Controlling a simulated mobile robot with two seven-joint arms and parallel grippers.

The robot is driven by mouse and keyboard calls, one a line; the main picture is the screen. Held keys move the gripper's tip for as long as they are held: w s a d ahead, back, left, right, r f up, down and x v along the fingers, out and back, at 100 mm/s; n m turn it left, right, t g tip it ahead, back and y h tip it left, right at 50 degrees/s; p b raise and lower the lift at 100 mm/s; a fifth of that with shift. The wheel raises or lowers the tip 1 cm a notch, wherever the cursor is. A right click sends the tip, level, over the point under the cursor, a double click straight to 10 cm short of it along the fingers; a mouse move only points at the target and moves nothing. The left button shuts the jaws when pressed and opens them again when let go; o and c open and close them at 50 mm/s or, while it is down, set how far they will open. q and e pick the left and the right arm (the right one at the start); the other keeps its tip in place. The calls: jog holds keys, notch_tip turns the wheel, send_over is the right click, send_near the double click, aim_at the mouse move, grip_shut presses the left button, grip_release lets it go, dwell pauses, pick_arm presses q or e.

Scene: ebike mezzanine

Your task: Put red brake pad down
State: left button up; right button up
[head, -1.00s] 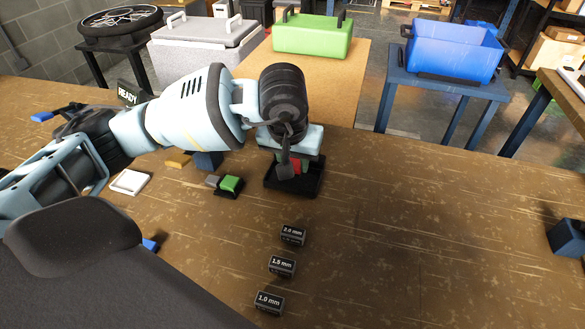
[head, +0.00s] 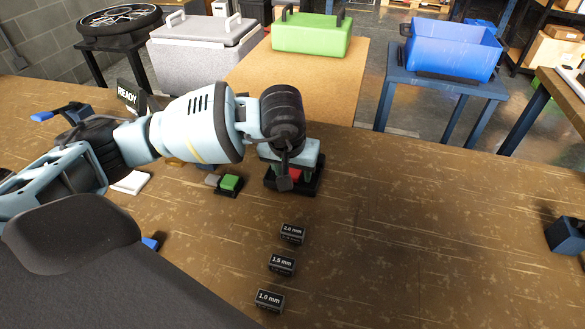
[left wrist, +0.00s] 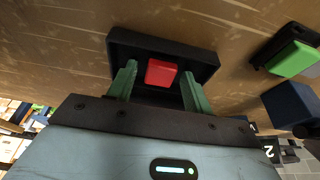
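The red brake pad (left wrist: 161,73) lies at the black tray (left wrist: 205,58) in the left wrist view. Green gripper fingers stand on both sides of it, with a visible gap on each side. My left gripper (left wrist: 159,88) is open around the pad. In the head view, the left gripper (head: 291,172) is low over the black tray (head: 309,188) on the workbench. A bit of the red pad (head: 295,174) shows there, and the wrist hides the rest. My right gripper is not in view.
Blocks marked 2.0 mm (head: 292,234), 1.5 mm (head: 281,264) and 1.0 mm (head: 269,300) stand in front. A dark blue object (head: 567,236) is at the right edge. The bench between is clear.

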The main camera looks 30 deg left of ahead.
pick_arm(q)
jog(key=v, duration=1.2)
jog(key=shift+r, duration=0.2)
